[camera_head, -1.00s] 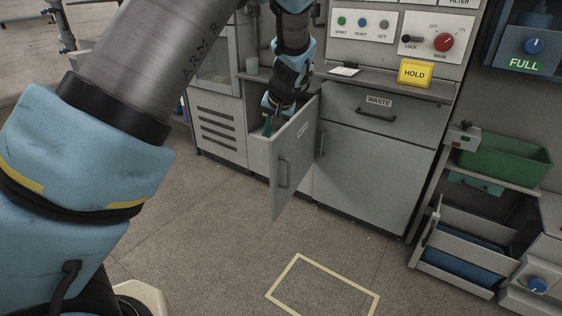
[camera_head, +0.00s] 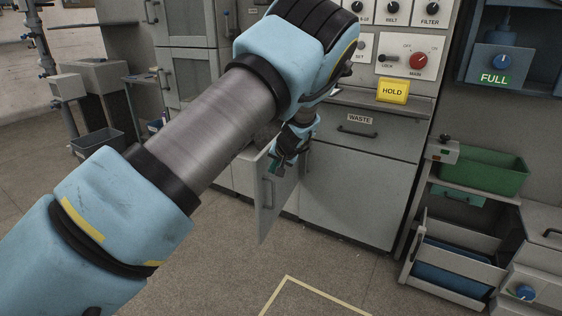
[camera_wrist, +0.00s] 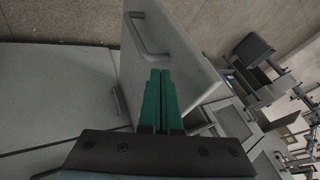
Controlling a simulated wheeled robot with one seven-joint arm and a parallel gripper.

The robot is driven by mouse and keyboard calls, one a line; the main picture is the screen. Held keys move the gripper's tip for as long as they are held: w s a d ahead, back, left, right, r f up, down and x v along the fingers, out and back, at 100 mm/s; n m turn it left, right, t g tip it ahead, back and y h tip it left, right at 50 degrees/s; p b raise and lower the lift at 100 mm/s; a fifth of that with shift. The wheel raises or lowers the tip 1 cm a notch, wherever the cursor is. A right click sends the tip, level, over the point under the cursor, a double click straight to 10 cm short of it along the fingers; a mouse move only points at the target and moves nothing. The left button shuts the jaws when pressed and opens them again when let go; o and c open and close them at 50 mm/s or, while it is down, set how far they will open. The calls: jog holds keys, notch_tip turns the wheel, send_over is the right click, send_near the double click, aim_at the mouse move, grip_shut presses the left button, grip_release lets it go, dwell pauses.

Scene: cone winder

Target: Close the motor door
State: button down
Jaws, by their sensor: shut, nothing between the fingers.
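The motor door (camera_head: 268,222) is a grey panel standing open, swung out from the cabinet front left of the waste unit. Its outer face carries a bar handle (camera_head: 268,194). My gripper (camera_head: 274,170), with green fingers, is at the door's upper part, on the handle side. In the wrist view the two fingers (camera_wrist: 161,85) are shut together and empty, in front of the door's outer face (camera_wrist: 180,50), with their tips near the handle (camera_wrist: 146,40). I cannot tell whether they touch the door. My arm hides much of the cabinet opening.
The grey waste cabinet (camera_head: 350,195) stands right of the door, below a yellow HOLD sign (camera_head: 393,91). A green bin (camera_head: 480,172) and an open lower drawer (camera_head: 455,262) are further right. The floor before the door is clear, with yellow tape (camera_head: 325,292).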

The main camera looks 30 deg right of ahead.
jog(key=shift+w+a+r, duration=0.15)
jog(key=shift+w+a, duration=0.75)
jog(key=shift+w, duration=0.15)
